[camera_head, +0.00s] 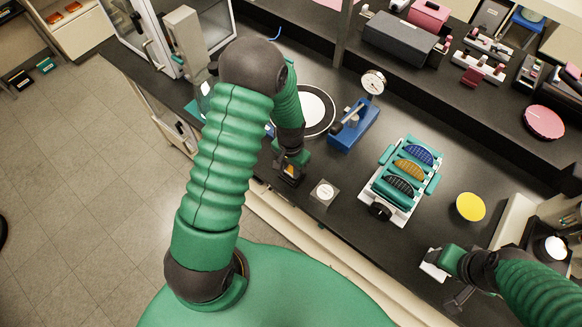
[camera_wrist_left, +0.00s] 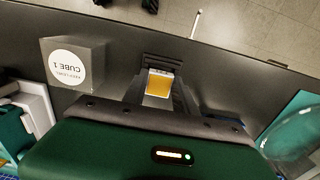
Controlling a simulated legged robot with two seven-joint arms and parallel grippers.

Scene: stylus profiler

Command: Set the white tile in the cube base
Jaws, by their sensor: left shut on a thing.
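My left gripper (camera_head: 290,173) is over the near edge of the black bench. In the left wrist view its fingers (camera_wrist_left: 160,88) are shut on a small tile (camera_wrist_left: 159,84). The tile's visible face is orange-yellow, with a pale strip along one edge; I see no all-white tile. A grey block (camera_head: 324,192) with a round white label sits on the bench, just right of the gripper and apart from it. In the wrist view this block (camera_wrist_left: 97,52) reads CUBE 1. My right gripper (camera_head: 443,262) is low at the right, beside a white piece; its fingers are unclear.
A blue stand with a dial gauge (camera_head: 373,83) and a white rack (camera_head: 399,214) with coloured discs stand to the right. A yellow disc (camera_head: 470,207) lies beyond the rack. A black-and-white round plate (camera_head: 328,112) lies behind. Bare bench surrounds the block.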

